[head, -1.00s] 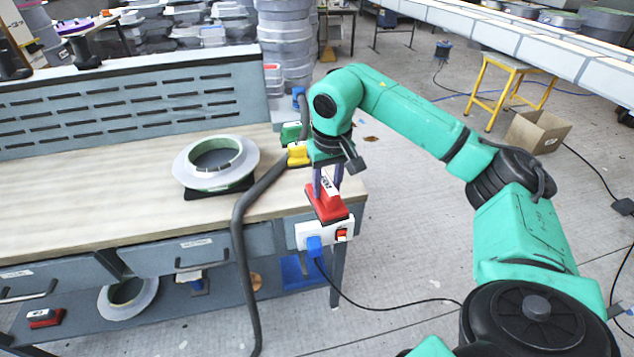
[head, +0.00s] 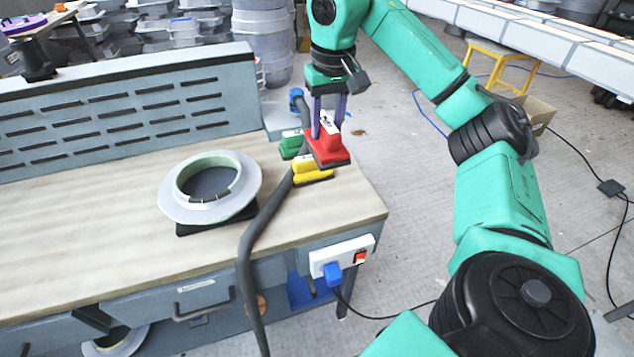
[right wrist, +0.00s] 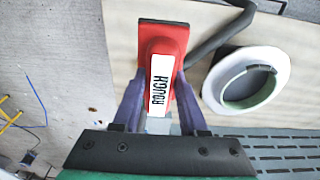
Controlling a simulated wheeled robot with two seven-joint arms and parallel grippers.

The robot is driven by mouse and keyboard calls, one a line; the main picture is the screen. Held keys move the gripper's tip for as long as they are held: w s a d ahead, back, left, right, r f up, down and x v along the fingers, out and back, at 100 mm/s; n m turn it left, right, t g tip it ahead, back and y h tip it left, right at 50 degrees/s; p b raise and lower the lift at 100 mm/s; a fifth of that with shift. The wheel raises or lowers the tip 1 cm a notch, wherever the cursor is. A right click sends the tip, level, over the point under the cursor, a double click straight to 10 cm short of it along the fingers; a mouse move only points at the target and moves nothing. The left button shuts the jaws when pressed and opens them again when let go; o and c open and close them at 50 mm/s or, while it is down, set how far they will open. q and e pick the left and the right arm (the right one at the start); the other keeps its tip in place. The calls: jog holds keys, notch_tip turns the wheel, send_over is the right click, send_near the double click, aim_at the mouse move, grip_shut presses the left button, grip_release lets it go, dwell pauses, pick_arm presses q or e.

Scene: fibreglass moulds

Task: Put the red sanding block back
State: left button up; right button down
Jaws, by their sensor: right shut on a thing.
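The red sanding block (head: 329,150) has a white label and a dark base. My left gripper is not in view.
The wooden bench top (head: 90,225) holds a pale ring mould (head: 165,205) on a black base. A thick grey hose (head: 250,240) runs across the bench's front edge. A white power strip (head: 341,256) is on the bench front. Bare bench lies right of the yellow block.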

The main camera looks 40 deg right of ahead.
aim_at(331, 158)
jog(key=f+b, duration=0.1)
jog(key=f, duration=0.1)
jog(key=s+f+b, duration=0.1)
jog(key=f, duration=0.2)
jog(key=f+b, duration=0.2)
jog(key=shift+s+f, duration=0.15)
jog(key=shift+s, duration=0.15)
jog(key=f, duration=0.9)
jog(key=shift+w+f, duration=0.4)
jog(key=shift+f, duration=0.25)
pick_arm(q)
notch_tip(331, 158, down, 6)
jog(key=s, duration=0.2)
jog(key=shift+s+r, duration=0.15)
pick_arm(e)
jog(key=shift+c, duration=2.2)
grip_release()
jog(key=shift+r, duration=0.15)
